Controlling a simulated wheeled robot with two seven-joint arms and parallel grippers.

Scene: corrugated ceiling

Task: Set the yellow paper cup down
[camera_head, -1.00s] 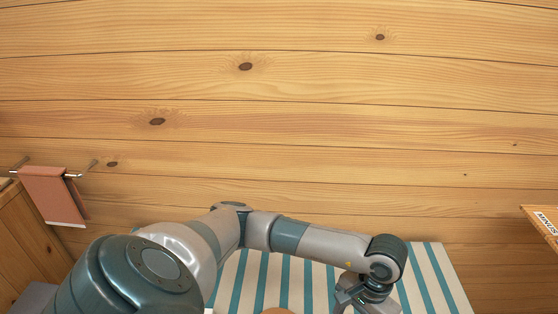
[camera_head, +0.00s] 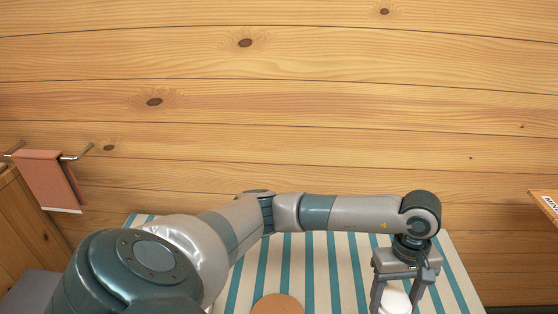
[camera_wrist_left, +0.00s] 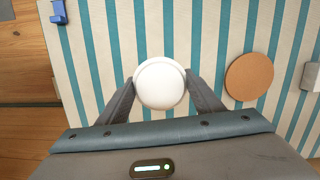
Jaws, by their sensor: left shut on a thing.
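My left gripper (camera_head: 395,303) is shut on a cup with a round white top (camera_head: 393,301), above or on the striped table. In the left wrist view the cup's white top (camera_wrist_left: 159,84) sits between the two fingers of the gripper (camera_wrist_left: 160,80). Only this white top shows; the cup's yellow side and its base are hidden, so I cannot tell whether it touches the table. My right gripper is out of view.
The table (camera_head: 342,262) has a blue and cream striped top. A round brown disc (camera_head: 278,305) lies on it, left of the cup in the head view. The wrist view shows a blue object (camera_wrist_left: 59,14) and a pale block (camera_wrist_left: 311,76) near the edges.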

